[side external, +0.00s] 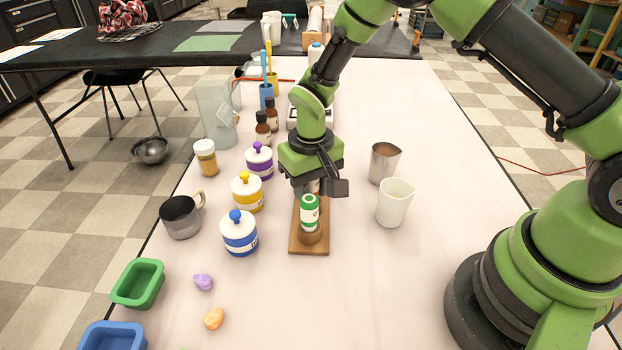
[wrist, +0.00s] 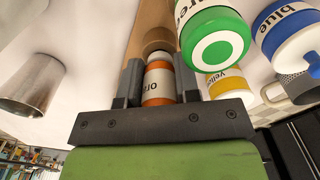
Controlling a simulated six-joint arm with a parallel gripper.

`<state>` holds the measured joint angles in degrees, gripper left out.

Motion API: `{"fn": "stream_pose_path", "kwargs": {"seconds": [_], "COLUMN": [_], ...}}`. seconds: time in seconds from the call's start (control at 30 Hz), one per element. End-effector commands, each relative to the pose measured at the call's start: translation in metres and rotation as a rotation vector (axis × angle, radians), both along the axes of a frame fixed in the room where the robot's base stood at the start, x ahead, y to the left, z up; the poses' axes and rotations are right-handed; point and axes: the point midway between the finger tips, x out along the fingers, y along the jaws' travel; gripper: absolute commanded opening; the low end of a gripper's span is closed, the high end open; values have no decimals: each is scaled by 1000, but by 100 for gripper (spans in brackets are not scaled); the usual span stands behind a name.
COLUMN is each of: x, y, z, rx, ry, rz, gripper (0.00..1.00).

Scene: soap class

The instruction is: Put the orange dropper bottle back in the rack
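The orange dropper bottle (wrist: 158,84), with a white band and partly readable lettering, is between my gripper's two fingers (wrist: 159,84) in the wrist view, and both appear to touch its sides. In the side view my gripper (side external: 318,188) largely hides it. The wooden rack (side external: 297,243) lies on the table below my gripper, and it also shows in the wrist view (wrist: 150,22). A green-and-white bottle (side external: 310,212) stands at the rack's near end, close beside my gripper. I cannot tell whether the orange bottle's base is in the rack or above it.
Blue (side external: 239,235), yellow (side external: 247,193) and purple (side external: 259,162) lidded jars stand left of the rack. A white cup (side external: 394,203) and a metal cup (side external: 384,163) stand to the right. Brown bottles (side external: 263,130) stand behind.

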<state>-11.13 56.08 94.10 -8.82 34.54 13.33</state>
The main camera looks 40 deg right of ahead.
Motion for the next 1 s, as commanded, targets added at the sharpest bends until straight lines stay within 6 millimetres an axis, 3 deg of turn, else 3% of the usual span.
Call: {"fn": "stream_pose_path", "kwargs": {"seconds": [0.33, 0.47, 0.67, 0.77, 1.0], "x": [0, 0, 0, 0, 0], "y": [0, 0, 0, 0, 0], "z": [-3, -3, -3, -3, -3], "rx": [1, 0, 0, 0, 0], "ry": [-1, -1, -1, 0, -1], "rz": [0, 0, 0, 0, 0], "gripper": [27, 60, 60, 81, 81]}}
